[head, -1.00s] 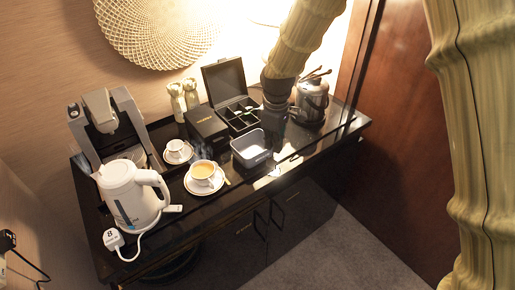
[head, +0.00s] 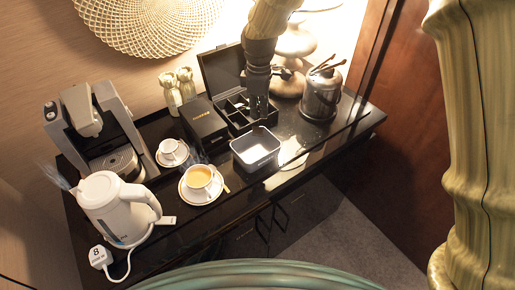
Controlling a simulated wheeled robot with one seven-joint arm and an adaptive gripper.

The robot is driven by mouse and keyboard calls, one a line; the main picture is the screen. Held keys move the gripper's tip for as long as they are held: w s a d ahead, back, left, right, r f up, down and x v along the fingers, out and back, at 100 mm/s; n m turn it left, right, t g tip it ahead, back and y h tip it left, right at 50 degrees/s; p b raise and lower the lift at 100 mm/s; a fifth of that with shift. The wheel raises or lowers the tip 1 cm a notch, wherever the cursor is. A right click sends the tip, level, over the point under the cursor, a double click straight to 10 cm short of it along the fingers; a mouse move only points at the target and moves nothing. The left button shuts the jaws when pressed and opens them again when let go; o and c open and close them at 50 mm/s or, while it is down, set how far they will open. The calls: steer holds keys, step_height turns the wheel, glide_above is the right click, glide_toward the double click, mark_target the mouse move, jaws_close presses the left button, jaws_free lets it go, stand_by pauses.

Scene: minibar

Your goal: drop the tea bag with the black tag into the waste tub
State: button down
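The waste tub (head: 273,156) is a small square container with a pale inside, standing near the front edge of the black counter. My gripper (head: 259,112) points down behind the tub, at the front of the open black tea box (head: 222,72). It covers part of the box's compartments. Its fingers are dark and small against the box, so I cannot tell whether they are open or hold anything. I cannot make out a tea bag or a black tag.
A cup of tea (head: 200,177) on a saucer, a smaller cup (head: 170,148), a white kettle (head: 112,205) and a coffee machine (head: 98,125) stand left. A closed black box (head: 204,121) adjoins the tea box. A metal pot (head: 320,95) and a pale round dish (head: 293,153) lie right.

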mark_target(261, 127)
steer(key=f+b, duration=0.1)
steer(key=f, duration=0.1)
steer(key=f+b, duration=0.1)
steer(key=f, duration=0.1)
steer(key=shift+w+d, duration=0.1)
steer(key=shift+d, duration=0.3)
steer(key=shift+f+b, duration=0.75)
steer(key=c, duration=1.6)
jaws_free()
steer(key=shift+o, duration=0.2)
step_height(261, 127, up, 12)
steer(key=shift+r, duration=0.1)
